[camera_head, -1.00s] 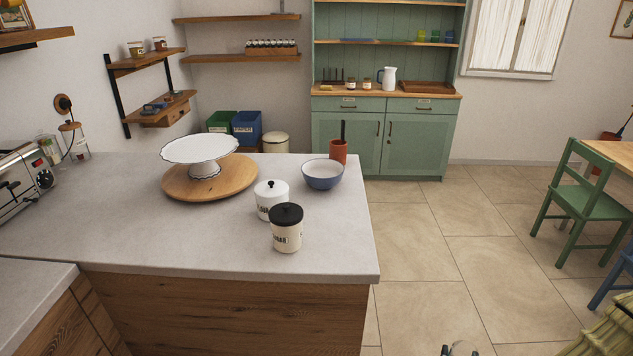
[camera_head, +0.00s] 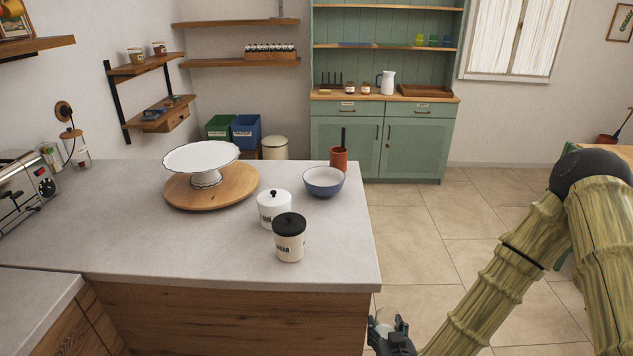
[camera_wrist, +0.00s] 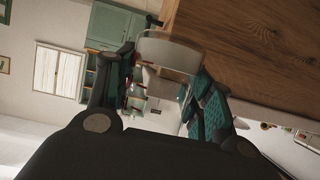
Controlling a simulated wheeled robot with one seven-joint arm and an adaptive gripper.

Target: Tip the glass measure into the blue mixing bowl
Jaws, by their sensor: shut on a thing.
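The blue mixing bowl (camera_head: 324,190) stands upright near the right edge of the counter, pale inside and seemingly empty. My gripper (camera_head: 388,326) is low beside the counter's front right corner, in front of and below the bowl. In the wrist view my gripper (camera_wrist: 160,88) is shut on the clear glass measure (camera_wrist: 168,53), with the glass between its teal finger pads. Small red marks show near the glass. In the head view the glass is small and hard to make out, and its contents cannot be told.
Two lidded canisters, one white (camera_head: 273,207) and one with a black lid (camera_head: 289,240), stand between the counter's front edge and the bowl. A red-brown utensil pot (camera_head: 339,158) is just behind the bowl. A cake stand (camera_head: 203,158) on a round board is to the left.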

